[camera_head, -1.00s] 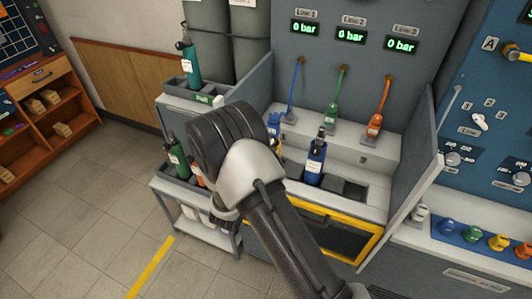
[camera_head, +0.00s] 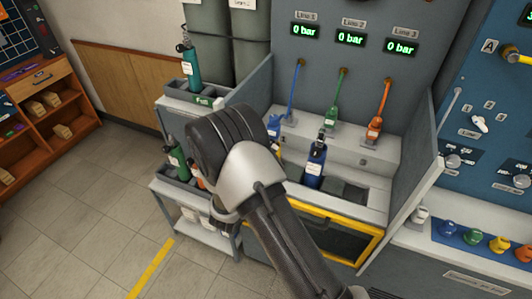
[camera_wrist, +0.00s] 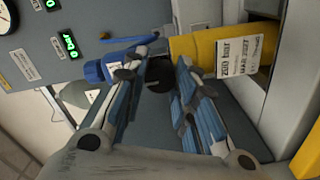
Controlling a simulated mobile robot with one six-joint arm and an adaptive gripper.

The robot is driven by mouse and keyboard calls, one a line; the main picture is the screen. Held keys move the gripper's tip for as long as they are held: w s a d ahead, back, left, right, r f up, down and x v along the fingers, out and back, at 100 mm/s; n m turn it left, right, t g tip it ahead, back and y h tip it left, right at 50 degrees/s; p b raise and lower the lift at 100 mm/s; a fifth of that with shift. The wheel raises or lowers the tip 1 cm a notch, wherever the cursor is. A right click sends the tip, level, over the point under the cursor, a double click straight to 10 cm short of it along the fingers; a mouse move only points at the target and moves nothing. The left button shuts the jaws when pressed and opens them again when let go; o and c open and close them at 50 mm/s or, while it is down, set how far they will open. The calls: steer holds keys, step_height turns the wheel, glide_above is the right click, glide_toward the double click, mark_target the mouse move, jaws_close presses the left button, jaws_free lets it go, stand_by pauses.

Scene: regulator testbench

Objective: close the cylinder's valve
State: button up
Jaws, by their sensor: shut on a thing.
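A yellow cylinder (camera_wrist: 205,48) with a white label reading 200 bar and a 2027 date lies across the upper right of the wrist view. My gripper (camera_wrist: 158,76) is at its valve end, its fingers on either side of a dark round valve knob (camera_wrist: 160,72) and shut on it. The fingers partly cover the knob, and its turn position cannot be told. A blue connector (camera_wrist: 95,72) with a blue hose is beside the fingertips. Whether it is joined to the cylinder cannot be told. In the head view my arm hides the gripper and most of this cylinder.
A blue cylinder (camera_head: 316,165) stands upright in the bench, right of my arm. Green (camera_head: 333,116) and orange (camera_head: 374,128) connectors sit on the ledge behind. Displays for three lines read 0 bar. Side panels (camera_head: 415,165) flank the bench. A rack (camera_head: 190,103) marked Full stands left.

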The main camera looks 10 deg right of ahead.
steer(key=shift+m, duration=0.3)
steer(key=o, duration=1.1)
steer(key=v, duration=1.2)
